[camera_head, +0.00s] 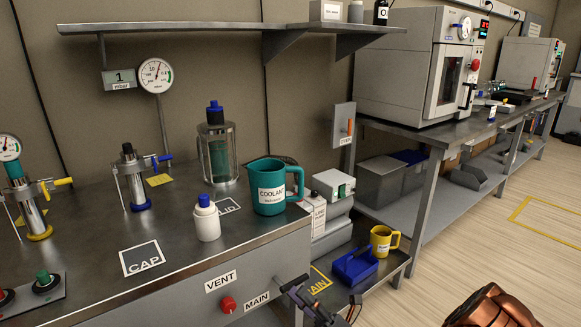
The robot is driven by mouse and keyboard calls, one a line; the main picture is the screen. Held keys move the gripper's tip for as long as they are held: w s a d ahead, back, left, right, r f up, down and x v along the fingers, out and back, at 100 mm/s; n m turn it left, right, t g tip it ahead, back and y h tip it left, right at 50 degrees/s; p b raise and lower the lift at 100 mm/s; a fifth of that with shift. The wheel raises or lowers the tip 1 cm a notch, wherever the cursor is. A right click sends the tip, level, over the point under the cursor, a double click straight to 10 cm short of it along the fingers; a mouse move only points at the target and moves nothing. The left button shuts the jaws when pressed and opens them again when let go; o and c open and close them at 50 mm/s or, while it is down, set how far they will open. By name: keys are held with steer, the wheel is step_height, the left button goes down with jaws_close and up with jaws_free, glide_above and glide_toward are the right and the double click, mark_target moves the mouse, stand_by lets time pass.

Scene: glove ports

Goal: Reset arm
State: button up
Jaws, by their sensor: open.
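My gripper (322,301) shows at the bottom edge, in front of the bench's front face and right of the MAIN label (256,301). Its dark fingers are spread, and I see nothing held between them. The bottom edge cuts off the rest of the gripper. A copper-coloured link of my arm (490,308) shows at the bottom right. The link between it and the gripper is out of frame. I cannot tell whether a finger touches the bench front or a part near the MAIN label.
A red VENT knob (228,304) sits on the bench front. A teal coolant jug (268,190) and a white bottle (206,222) stand near the bench edge. A blue tray (355,267) and yellow mug (381,242) are on the low shelf.

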steer(key=s+a+r+n+g+y+p, duration=0.2)
steer(key=s+a+r+n+g+p, duration=0.15)
steer(key=s+r+n+g, duration=0.55)
steer(key=s+a+r+n+g+h+p, duration=0.2)
steer(key=s+r+n+g+h+p, duration=1.05)
steer(key=s+n, duration=0.6)
steer(key=s+d+r+n+t+h+p, duration=0.1)
steer(key=d+r+n+t+h+p, duration=0.3)
steer(key=d, duration=0.6)
steer(key=s+d+r+n+t+h+p, duration=0.1)
steer(key=d+r+n+t+h+p, duration=0.3)
steer(key=d+r+h+p, duration=0.4)
steer(key=d+n+p, duration=0.1)
steer(key=d+p, duration=0.1)
steer(key=d, duration=0.1)
steer(key=shift+s+h, duration=0.35)
steer(key=shift+s, duration=0.05)
steer(key=shift+a, duration=0.1)
